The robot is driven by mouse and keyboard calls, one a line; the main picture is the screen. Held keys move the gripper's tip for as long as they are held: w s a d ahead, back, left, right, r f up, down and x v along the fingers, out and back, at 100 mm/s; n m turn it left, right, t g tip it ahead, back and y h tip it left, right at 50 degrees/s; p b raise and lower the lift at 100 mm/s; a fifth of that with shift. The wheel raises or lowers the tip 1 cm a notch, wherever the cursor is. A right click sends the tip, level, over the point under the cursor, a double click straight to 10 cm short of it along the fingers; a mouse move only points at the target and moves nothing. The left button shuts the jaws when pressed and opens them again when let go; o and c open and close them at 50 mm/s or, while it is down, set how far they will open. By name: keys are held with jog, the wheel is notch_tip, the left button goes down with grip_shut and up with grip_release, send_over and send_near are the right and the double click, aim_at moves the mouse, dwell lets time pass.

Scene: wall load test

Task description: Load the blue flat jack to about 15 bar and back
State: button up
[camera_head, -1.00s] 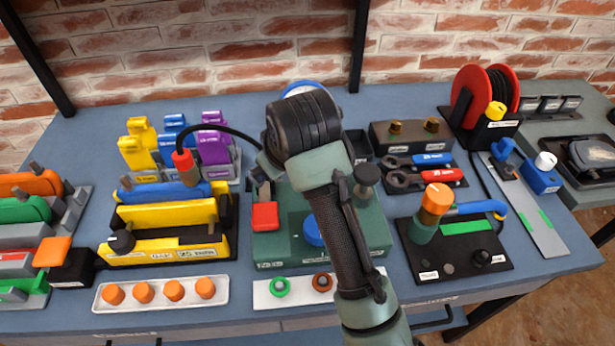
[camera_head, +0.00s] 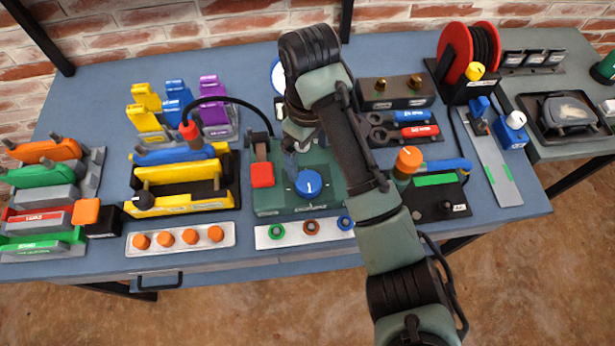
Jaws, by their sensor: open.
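A blue flat piece (camera_head: 176,155), which looks like the blue flat jack, lies along the back of the yellow frame (camera_head: 185,178). A red coupling (camera_head: 189,131) stands at it, with a black hose (camera_head: 232,100) arching right towards the green pump block (camera_head: 270,201). The pump block carries a red lever pad (camera_head: 262,175) and a blue knob (camera_head: 309,184). A round white gauge with a blue rim (camera_head: 277,77) is partly hidden behind my arm. My gripper (camera_head: 291,158) points down over the pump block, just behind and left of the knob, open. Whether it touches anything is unclear.
A white strip (camera_head: 262,238) with coloured rings and a tray of orange caps (camera_head: 137,253) line the front edge. Clamps, wrenches (camera_head: 417,116), a red hose reel (camera_head: 468,50) and an orange-topped valve (camera_head: 409,160) crowd the bench. My arm crosses the bench right of the pump.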

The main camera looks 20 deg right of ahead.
aim_at(308, 181)
notch_tip(308, 181, down, 7)
jog(key=b, duration=0.5)
jog(key=shift+f, duration=1.45)
jog(key=c, duration=1.4)
jog(key=shift+o, duration=0.2)
